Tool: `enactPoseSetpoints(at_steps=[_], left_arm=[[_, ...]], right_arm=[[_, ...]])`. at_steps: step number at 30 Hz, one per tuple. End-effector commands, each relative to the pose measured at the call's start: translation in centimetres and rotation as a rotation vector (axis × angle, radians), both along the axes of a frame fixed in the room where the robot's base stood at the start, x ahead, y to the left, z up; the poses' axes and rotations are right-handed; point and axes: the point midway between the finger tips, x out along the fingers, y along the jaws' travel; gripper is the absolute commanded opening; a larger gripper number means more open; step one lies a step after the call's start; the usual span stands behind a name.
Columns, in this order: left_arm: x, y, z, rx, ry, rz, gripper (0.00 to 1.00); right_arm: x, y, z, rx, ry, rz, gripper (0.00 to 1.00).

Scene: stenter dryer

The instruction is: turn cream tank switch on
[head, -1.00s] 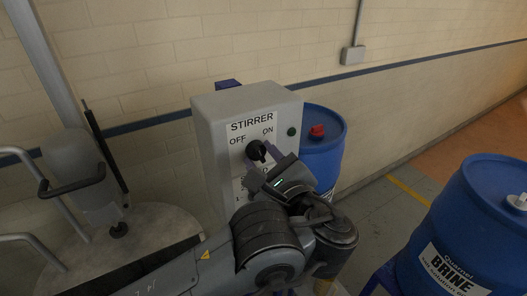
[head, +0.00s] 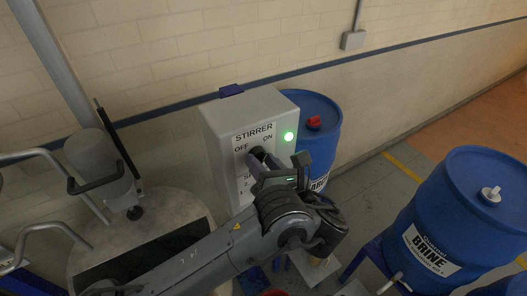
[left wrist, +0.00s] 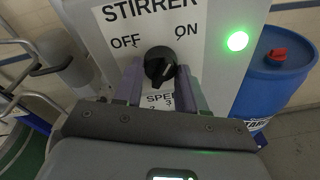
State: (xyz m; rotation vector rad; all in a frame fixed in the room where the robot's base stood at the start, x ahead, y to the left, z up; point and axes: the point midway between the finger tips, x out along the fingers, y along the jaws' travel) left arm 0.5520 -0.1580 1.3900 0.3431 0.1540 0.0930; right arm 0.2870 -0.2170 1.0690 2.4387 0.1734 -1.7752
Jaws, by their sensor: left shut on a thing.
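A grey control box (head: 218,128) labelled STIRRER, with OFF on the left and ON on the right, stands against the wall. Its black rotary knob (head: 258,153) sits just below those words, and it shows more clearly in the left wrist view (left wrist: 159,64). The knob's exact pointing direction is hard to read. A round green lamp (head: 288,136) on the box is lit, and it glows in the left wrist view (left wrist: 238,41). My left gripper (head: 262,164) has its purple fingers either side of the knob and is shut on it. My right gripper is not in view.
A blue drum (head: 318,122) with a red cap stands close behind the box on the right. A blue BRINE barrel (head: 459,205) is at the far right. Metal rails and a grey rounded top (head: 160,215) are on the left. A SPEED label (left wrist: 156,99) is below the knob.

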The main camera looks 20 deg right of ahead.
Motion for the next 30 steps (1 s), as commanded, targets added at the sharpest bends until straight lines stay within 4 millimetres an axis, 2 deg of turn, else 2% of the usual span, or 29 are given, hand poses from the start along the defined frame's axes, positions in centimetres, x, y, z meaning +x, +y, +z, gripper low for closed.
enactPoseSetpoints(at_steps=[1, 9, 29, 30], left_arm=[[0.0, 0.0, 0.4, 0.035, 0.007, 0.001, 0.1], [0.0, 0.0, 0.2, 0.17, 0.027, 0.0, 0.1], [0.0, 0.0, -0.1, 0.228, 0.035, 0.0, 0.1], [0.0, 0.0, -0.1, 0.228, 0.035, 0.0, 0.45]], right_arm=[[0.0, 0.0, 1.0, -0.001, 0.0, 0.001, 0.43], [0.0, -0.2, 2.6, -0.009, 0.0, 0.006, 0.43], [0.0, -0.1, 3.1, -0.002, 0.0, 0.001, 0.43], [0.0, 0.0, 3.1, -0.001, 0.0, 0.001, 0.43]])
